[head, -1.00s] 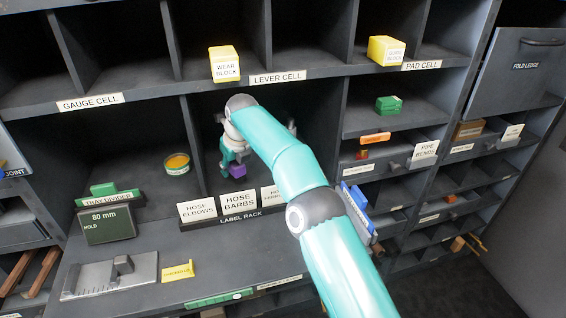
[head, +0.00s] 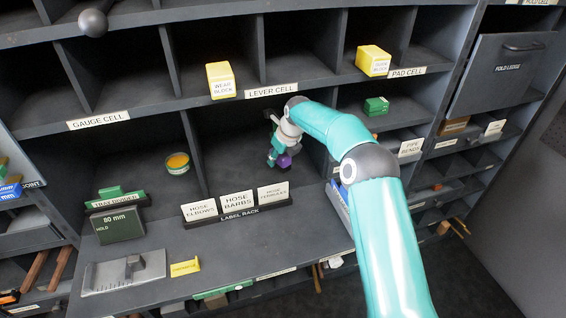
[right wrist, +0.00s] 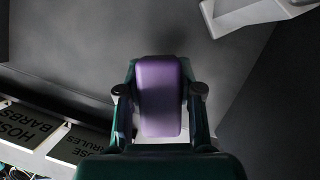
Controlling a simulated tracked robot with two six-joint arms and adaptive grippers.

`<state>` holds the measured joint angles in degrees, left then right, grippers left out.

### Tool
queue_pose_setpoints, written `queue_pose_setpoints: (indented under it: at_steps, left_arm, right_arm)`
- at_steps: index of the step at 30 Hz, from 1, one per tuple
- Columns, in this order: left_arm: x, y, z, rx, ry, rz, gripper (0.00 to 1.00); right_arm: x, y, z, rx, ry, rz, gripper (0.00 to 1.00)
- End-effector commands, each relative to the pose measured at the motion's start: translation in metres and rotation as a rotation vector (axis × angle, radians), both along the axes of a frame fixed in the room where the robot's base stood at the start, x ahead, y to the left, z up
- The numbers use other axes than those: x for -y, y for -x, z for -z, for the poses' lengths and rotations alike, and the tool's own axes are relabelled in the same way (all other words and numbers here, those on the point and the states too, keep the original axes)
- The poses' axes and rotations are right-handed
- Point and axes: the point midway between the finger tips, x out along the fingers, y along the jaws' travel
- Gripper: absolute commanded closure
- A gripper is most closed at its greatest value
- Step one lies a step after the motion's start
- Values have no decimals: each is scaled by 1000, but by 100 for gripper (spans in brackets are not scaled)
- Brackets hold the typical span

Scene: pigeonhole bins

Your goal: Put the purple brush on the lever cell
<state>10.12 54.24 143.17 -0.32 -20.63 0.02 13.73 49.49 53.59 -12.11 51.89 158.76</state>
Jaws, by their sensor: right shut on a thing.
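The purple brush (head: 285,161) is in the jaws of my right gripper (head: 280,153), inside the large open cell under the LEVER CELL label (head: 271,91). In the right wrist view the brush (right wrist: 158,95) shows as a purple block between the two dark fingers of the right gripper (right wrist: 158,90), which are shut on it. Part of the brush is hidden by the gripper. I cannot tell whether it touches the cell floor (head: 235,165). My left gripper is not in view.
The label rack (head: 240,214) with several cards stands in front of the cell. A round tin (head: 178,163) sits in the cell to the left. Yellow blocks (head: 220,80) and (head: 373,61) stand on the shelf above. A divider wall bounds the cell at right.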

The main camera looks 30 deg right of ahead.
Motion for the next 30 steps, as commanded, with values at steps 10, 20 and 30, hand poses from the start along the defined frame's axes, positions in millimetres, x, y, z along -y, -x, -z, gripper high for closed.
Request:
queue_pose_setpoints:
  at_steps: [10, 20, 30]
  left_arm:
    - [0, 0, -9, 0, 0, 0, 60]
    - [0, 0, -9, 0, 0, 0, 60]
    - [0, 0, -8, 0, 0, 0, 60]
  right_arm:
    - [15, 4, 28, -4, 0, 0, 100]
    - [14, 3, 36, 0, 0, -1, 100]
    - [13, 3, 38, -1, 1, -1, 39]
